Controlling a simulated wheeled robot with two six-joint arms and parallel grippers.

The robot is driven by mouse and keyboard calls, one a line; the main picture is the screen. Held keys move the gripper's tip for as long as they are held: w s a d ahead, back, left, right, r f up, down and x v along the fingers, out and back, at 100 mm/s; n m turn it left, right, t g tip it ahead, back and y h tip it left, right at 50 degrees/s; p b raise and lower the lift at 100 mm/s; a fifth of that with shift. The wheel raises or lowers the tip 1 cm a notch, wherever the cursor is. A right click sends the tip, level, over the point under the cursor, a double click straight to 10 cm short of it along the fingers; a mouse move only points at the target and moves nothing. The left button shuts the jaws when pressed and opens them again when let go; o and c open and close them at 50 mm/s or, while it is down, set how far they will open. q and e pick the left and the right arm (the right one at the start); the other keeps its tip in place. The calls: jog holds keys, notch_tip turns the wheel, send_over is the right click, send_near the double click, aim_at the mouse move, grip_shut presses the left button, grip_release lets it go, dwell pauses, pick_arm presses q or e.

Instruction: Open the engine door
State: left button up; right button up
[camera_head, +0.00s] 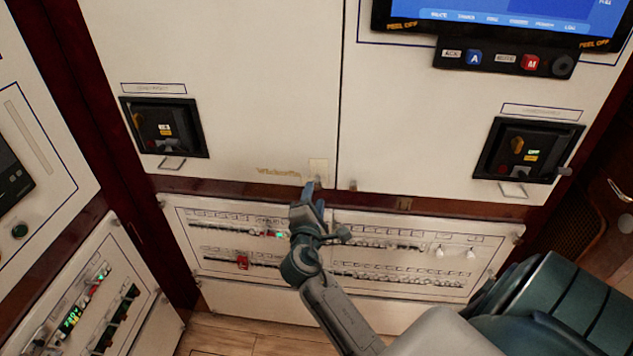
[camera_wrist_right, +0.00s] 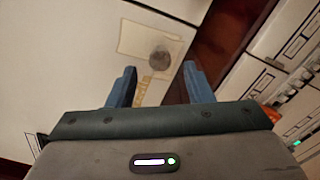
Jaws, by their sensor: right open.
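Two large white cabinet panels stand side by side, the left one (camera_head: 240,90) and the right one (camera_head: 420,120), with a dark seam between them. Which is the engine door I cannot tell for sure. Near the lower corner of the left panel is a small pale plate (camera_head: 318,167), with gold lettering (camera_head: 279,172) beside it. My right gripper (camera_head: 311,188) is in front of this corner. In the right wrist view its open fingers (camera_wrist_right: 158,82) point toward the plate (camera_wrist_right: 145,38) and a round grey knob or spot (camera_wrist_right: 160,60); nothing is between them. My left gripper is out of view.
A breaker panel (camera_head: 380,283) with rows of switches lies below a reddish wood strip (camera_head: 420,203). Black switch units (camera_head: 165,127) (camera_head: 527,150) sit on both white panels. A blue screen (camera_head: 510,12) is at the upper right. Wooden floor (camera_head: 225,338) shows at lower left.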

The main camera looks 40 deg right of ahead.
aim_at(316, 188)
jog(key=p+x, duration=0.1)
jog(key=x, duration=0.4)
jog(key=shift+w+d, duration=0.1)
jog(key=shift+w, duration=0.05)
grip_shut()
jog(key=shift+f, duration=0.1)
dwell(1.2)
